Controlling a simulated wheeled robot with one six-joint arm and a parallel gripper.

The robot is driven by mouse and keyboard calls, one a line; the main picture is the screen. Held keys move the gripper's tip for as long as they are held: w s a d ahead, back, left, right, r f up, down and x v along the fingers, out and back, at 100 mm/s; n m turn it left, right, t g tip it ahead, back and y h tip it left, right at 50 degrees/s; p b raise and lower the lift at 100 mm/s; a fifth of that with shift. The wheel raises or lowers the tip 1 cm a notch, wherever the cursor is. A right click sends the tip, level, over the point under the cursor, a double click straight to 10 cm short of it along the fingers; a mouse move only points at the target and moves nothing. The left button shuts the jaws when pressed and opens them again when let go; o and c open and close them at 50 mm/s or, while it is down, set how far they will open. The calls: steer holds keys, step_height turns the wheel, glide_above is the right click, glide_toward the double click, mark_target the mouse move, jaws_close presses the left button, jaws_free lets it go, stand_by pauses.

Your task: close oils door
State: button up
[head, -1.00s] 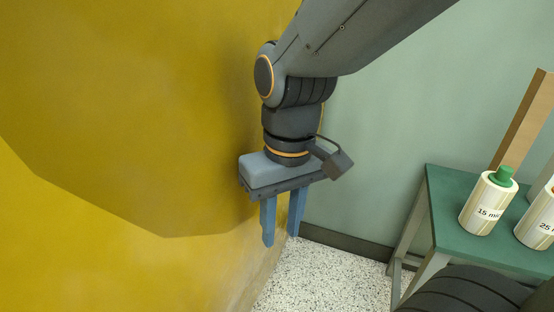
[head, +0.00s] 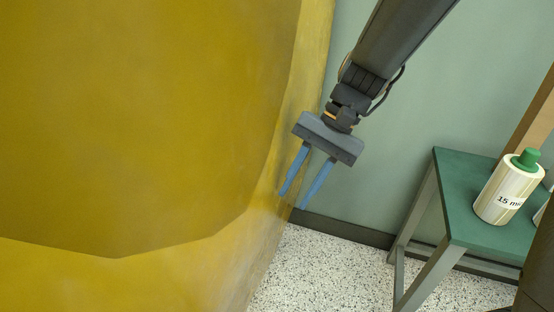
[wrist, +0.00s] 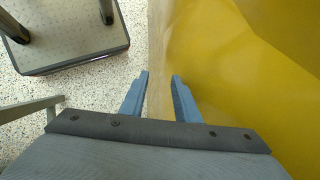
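A large yellow panel (head: 130,110), which may be the oils door or the cabinet side, fills the left of the head view. It also shows at the right of the wrist view (wrist: 230,70). No handle or hinge shows, so I cannot tell how far the door is open. My gripper (head: 299,198) is open with nothing between its blue fingers. It points down beside the right edge of the yellow surface. In the wrist view the fingers (wrist: 160,76) straddle a yellowish edge; contact cannot be told.
A pale green wall is behind. Speckled floor (head: 300,270) is clear between the yellow surface and the table. The wrist view shows a platform (wrist: 75,40) at upper left.

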steer(key=w+d+f+m+t+y+b, duration=0.15)
steer(key=w+f+m+t+y, duration=0.35)
steer(key=w, duration=0.6)
steer(key=w+a+f+m+y+b, duration=0.1)
steer(key=w+f+m+y+b, duration=0.15)
steer(key=w+f+m, duration=0.6)
steer(key=w+d+f+m+t+y+b, duration=0.1)
steer(key=w+f+m+t+y, duration=0.3)
steer(key=w, duration=0.9)
steer(key=b+x, duration=0.1)
steer(key=x, duration=0.6)
steer(key=shift+s+a+n+g+y, duration=0.25)
steer(key=shift+s+n+g+y, duration=0.1)
steer(key=shift+n+g, duration=0.1)
steer(key=shift+c, duration=0.4)
jaws_close()
